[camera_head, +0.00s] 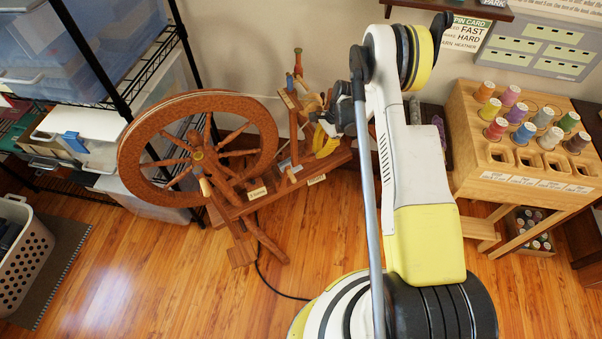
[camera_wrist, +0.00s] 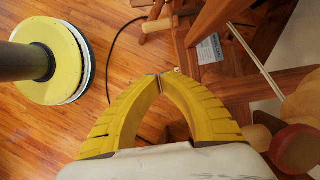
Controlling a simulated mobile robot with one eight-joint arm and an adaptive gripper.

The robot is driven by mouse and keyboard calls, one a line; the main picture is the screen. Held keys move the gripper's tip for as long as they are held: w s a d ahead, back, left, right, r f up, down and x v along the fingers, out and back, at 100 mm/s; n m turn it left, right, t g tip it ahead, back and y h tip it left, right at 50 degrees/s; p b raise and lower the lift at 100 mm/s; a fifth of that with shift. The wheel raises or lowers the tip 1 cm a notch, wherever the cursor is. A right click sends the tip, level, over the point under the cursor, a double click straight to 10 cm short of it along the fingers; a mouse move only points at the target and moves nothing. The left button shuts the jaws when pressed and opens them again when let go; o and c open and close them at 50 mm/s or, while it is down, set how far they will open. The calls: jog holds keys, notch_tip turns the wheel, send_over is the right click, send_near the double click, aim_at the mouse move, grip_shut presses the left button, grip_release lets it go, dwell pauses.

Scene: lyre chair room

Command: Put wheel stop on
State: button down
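The wooden spinning wheel (camera_head: 130,150) stands on the floor at centre-left in the head view, its big spoked wheel upright on a sloping bench (camera_head: 235,208). The bench bears two small labels, one of them a front label (camera_head: 257,193); their words are too small to read surely. My gripper (camera_head: 322,143) is at the right end of the bench, beside the upright posts. In the wrist view its yellow fingers (camera_wrist: 160,80) curve together and their tips meet. I cannot tell any held thing between them. I cannot pick out the wheel stop for certain. A pale label (camera_wrist: 209,49) shows on the wood beyond the fingertips.
A wire shelf with bins (camera_head: 85,55) stands behind the wheel at left. A white basket (camera_head: 25,255) is on the floor at far left. A wooden spool stand (camera_head: 520,165) is at right. A black cord (camera_head: 268,275) lies on the floor.

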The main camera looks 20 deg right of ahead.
jog(key=a+f+b, duration=0.5)
jog(key=a+f, duration=0.2)
jog(key=f, duration=0.2)
jog(key=shift+s+b, duration=0.4)
jog(key=shift+w+a, duration=0.1)
